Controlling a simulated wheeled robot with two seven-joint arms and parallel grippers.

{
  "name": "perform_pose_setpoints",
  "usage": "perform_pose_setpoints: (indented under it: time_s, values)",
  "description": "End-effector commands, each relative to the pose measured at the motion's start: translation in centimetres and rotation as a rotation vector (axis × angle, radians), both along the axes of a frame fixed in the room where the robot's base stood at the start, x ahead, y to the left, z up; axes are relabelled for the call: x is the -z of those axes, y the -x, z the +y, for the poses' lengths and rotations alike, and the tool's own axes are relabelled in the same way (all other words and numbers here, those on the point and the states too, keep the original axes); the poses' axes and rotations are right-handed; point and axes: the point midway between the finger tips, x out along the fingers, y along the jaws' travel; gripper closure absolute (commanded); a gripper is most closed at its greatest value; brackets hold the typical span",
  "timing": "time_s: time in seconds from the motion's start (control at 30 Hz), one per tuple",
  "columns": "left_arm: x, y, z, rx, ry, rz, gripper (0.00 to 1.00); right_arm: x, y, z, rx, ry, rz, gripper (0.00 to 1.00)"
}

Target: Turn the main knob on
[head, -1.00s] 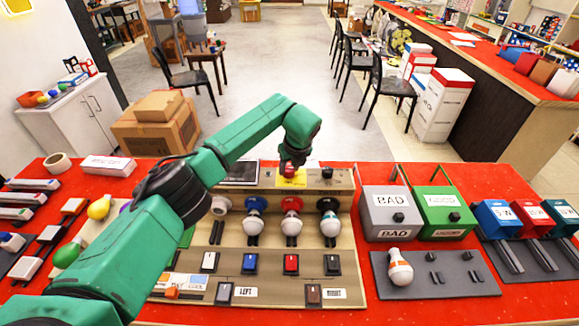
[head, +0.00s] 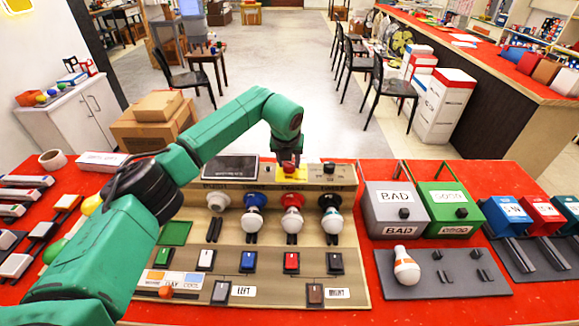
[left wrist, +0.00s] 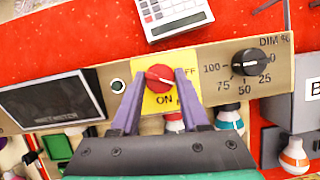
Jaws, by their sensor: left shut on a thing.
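The main knob (left wrist: 159,76) is red and sits on a yellow plate (left wrist: 155,102) marked OFF at its upper right and ON below. The plate also shows in the head view (head: 297,174), at the back of the beige panel. My left gripper (left wrist: 161,79) has its two purple fingers on either side of the knob, shut on it. In the head view, my left gripper (head: 288,161) comes down over the knob and hides part of it. I cannot tell exactly where the knob points. My right gripper is not in view.
A dark screen (left wrist: 52,102) is left of the knob, and a black DIM dial (left wrist: 251,63) is right of it. A calculator (left wrist: 174,14) lies behind the panel. Bulbs in coloured sockets (head: 292,214) and several switches (head: 248,262) stand in front. Grey BAD (head: 377,212) and green boxes (head: 433,197) stand right.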

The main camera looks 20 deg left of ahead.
Motion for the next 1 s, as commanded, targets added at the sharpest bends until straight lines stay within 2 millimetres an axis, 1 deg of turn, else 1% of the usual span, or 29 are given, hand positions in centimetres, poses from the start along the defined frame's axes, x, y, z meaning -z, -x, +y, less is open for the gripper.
perform_pose_setpoints:
  time_s: [0.03,0.1,0.4,0.8,1.0]
  values:
    - [0.2,-0.1,0.1,0.041,0.001,-0.004,1.00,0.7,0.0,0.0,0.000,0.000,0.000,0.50]
    - [0.2,-0.1,0.2,0.108,0.001,-0.003,1.00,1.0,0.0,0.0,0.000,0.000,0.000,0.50]
    - [0.0,-0.1,0.3,0.391,0.001,-0.004,1.00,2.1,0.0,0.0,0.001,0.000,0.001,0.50]
    - [-0.2,-0.2,0.5,0.763,0.002,-0.003,1.00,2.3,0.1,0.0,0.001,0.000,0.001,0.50]
    - [-0.2,-0.3,0.5,0.918,0.002,-0.002,1.00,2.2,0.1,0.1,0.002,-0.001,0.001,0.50]
